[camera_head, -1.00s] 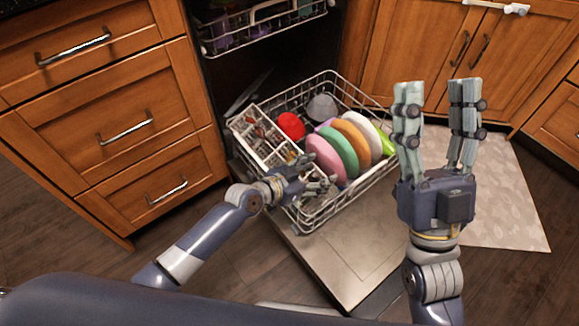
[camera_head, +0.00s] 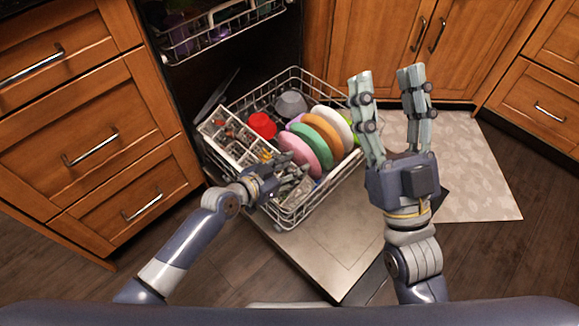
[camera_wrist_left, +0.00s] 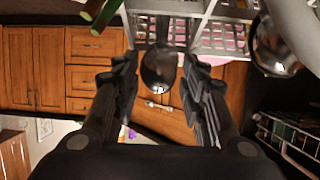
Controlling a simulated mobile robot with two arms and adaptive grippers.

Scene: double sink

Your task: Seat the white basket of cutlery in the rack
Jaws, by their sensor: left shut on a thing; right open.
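The white basket (camera_head: 217,142) of cutlery is at the left side of the lower rack (camera_head: 329,187), tilted in the picture. Whether its base rests on the rack floor is hidden. In the left wrist view its white lattice (camera_wrist_left: 218,38) is at the top, close to my fingertips, with a dark shiny spoon bowl (camera_wrist_left: 159,68) showing between the fingers. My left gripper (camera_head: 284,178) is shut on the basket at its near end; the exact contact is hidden. My right gripper (camera_head: 388,82) is open and empty, fingers up, right of the rack.
The rack holds several coloured plates (camera_head: 322,139), a red cup (camera_head: 262,125) and a grey bowl (camera_head: 291,103). The upper rack (camera_head: 214,32) is above. The open dishwasher door (camera_head: 320,262) lies below. Wooden drawers (camera_head: 95,140) stand left and cabinets (camera_head: 400,45) behind.

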